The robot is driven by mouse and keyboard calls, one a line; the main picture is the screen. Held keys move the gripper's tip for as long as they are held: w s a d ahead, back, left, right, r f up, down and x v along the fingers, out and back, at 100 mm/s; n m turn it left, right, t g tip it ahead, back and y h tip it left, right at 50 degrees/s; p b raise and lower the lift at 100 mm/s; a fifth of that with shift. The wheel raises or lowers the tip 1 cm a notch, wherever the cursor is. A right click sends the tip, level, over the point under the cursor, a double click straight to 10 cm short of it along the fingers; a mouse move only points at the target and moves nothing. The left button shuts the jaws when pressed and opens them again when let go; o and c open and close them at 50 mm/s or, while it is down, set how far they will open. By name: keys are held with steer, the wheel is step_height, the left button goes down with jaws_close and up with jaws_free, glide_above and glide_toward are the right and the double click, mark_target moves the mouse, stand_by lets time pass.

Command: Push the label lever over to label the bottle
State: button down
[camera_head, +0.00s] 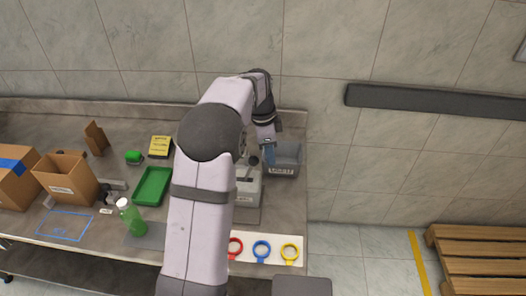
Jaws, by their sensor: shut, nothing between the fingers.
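A green bottle with a white cap (130,216) stands upright on the bench at the left front. A light grey box (247,190) is partly hidden behind my arm. A dark round knob (253,160) shows above this box and looks like the label lever; most of its stem is hidden. My gripper (267,143) points down just right of and behind the knob. It is shut and empty. I cannot tell whether it touches the knob.
A grey labelled bin (284,165) stands right beside my gripper. A green tray (153,186), a yellow box (160,146) and cardboard boxes (66,180) lie left. A white board with red, blue and yellow rings (262,250) lies in front.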

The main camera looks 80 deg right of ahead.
mark_target(256, 157)
steer(key=shift+w+a+r+p, duration=0.1)
steer(key=shift+w+a+p, duration=0.1)
steer(key=shift+w, duration=0.35)
steer(key=shift+w+a+r+p, duration=0.1)
steer(key=shift+w+p, duration=0.05)
steer(key=shift+w, duration=0.4)
steer(key=shift+w, duration=0.15)
steer(key=shift+w+r+g, duration=0.3)
steer(key=shift+w+g, duration=0.4)
steer(key=shift+w, duration=0.1)
steer(key=w+g+b, duration=0.3)
steer(key=w+g, duration=0.2)
steer(key=w, duration=0.3)
steer(key=shift+r, duration=0.2)
steer(key=shift+w, duration=0.1)
